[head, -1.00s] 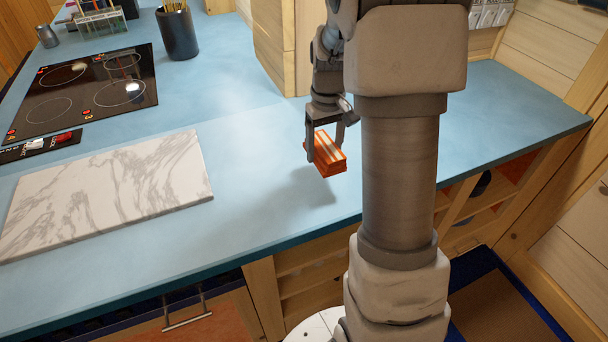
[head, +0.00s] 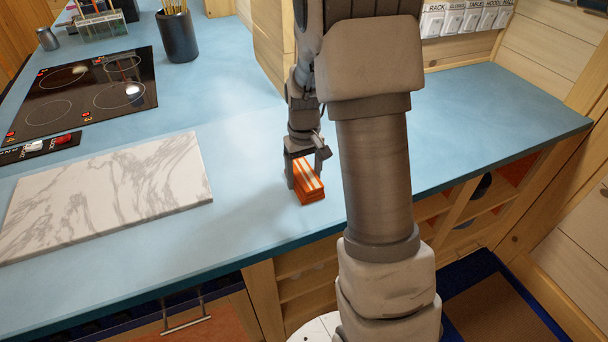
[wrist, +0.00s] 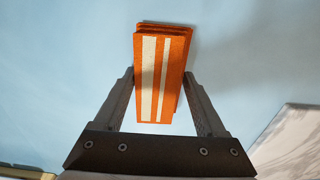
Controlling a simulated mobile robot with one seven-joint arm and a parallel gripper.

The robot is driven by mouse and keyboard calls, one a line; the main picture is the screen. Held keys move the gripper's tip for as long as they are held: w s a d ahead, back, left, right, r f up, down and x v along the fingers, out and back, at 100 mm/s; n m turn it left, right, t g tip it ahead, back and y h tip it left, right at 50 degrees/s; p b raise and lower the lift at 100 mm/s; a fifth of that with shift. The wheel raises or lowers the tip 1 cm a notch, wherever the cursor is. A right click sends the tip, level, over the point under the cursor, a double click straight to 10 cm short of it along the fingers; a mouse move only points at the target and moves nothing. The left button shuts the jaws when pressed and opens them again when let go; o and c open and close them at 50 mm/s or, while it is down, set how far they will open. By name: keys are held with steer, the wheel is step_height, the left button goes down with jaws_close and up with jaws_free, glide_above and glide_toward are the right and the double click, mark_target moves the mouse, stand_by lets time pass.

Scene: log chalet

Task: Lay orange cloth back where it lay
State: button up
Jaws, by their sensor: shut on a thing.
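The orange cloth (head: 308,181) is a folded stack with pale stripes. My gripper (head: 305,178) is shut on it, one finger on each side, over the blue counter (head: 245,215) to the right of the marble board. In the wrist view the cloth (wrist: 162,80) sits between the two fingers of my gripper (wrist: 160,85), its striped top facing the camera. The cloth is low and close to the counter top. I cannot tell whether its underside touches the counter.
A marble board (head: 105,195) lies to the left, and a black cooktop (head: 85,95) is behind it. A dark cup with sticks (head: 178,36) stands at the back. Labelled switches (head: 465,22) are on the right wall. The counter around the cloth is clear.

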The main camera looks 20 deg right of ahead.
mark_target(304, 175)
steer(key=o, duration=1.3)
steer(key=shift+f, duration=0.1)
steer(key=shift+c, duration=0.2)
step_height(304, 175, up, 12)
steer(key=f+p, duration=0.1)
steer(key=p, duration=0.1)
steer(key=s+a+r+t, duration=0.3)
steer(key=s+a+r, duration=0.2)
steer(key=s+r, duration=0.45)
steer(key=s+a+r+t, duration=0.2)
steer(key=s+a, duration=0.2)
steer(key=s, duration=0.6)
steer(key=shift+s+r+t, duration=0.3)
steer(key=shift+s, duration=0.1)
